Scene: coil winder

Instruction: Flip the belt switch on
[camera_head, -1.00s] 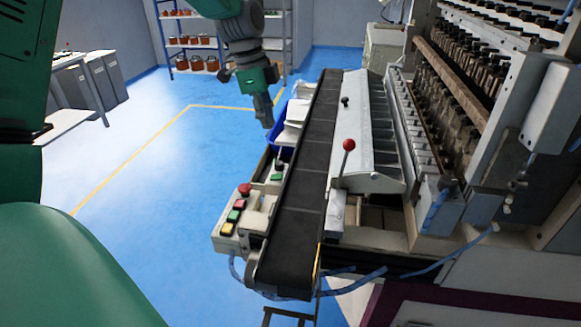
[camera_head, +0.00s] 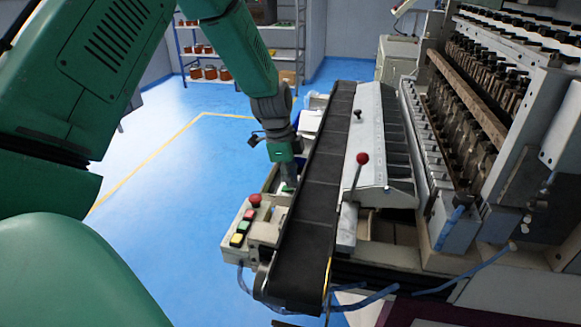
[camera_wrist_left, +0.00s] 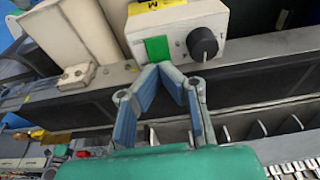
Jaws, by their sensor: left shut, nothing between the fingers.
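The green switch (camera_wrist_left: 157,49) sits on the face of a light control box (camera_wrist_left: 197,22) beside a black knob (camera_wrist_left: 202,43) in the left wrist view. In the head view, a bit of green (camera_head: 287,188) shows at the fingertips, mostly hidden by the gripper. My left gripper (camera_head: 289,184) points down at the left side of the conveyor belt (camera_head: 315,185). Its fingers are shut and empty. In the left wrist view the fingertips (camera_wrist_left: 162,68) are just below the green switch; I cannot tell whether they touch it. My right gripper is not in view.
A panel (camera_head: 237,228) with a red mushroom button (camera_head: 255,200) and red, green and yellow buttons stands at the belt's near left. A red-knobbed lever (camera_head: 362,159) rises right of the belt. The winding machine (camera_head: 470,120) fills the right. Blue floor is open at left.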

